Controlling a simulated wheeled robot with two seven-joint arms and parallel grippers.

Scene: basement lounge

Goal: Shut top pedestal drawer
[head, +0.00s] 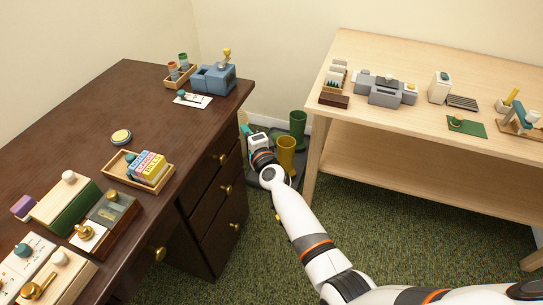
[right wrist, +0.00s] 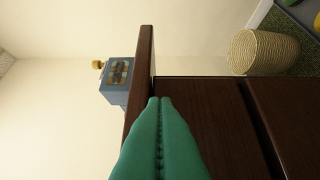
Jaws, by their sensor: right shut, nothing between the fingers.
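The dark wooden desk (head: 110,90) has a pedestal with three stacked drawers and brass knobs. The top pedestal drawer (head: 208,173) has its knob at its middle, and it looks level with the drawers below; I cannot tell whether a small gap is left. In the right wrist view the drawer front (right wrist: 205,115) fills the middle. My right gripper (head: 244,130), with teal fingers, is shut and empty at the far end of the drawer front, just below the desk top edge. Its fingertips (right wrist: 160,100) overlap the front there; contact is unclear. My left gripper is out of view.
A light wooden table (head: 400,140) is at right. A blue device (head: 213,79) sits near the desk corner.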

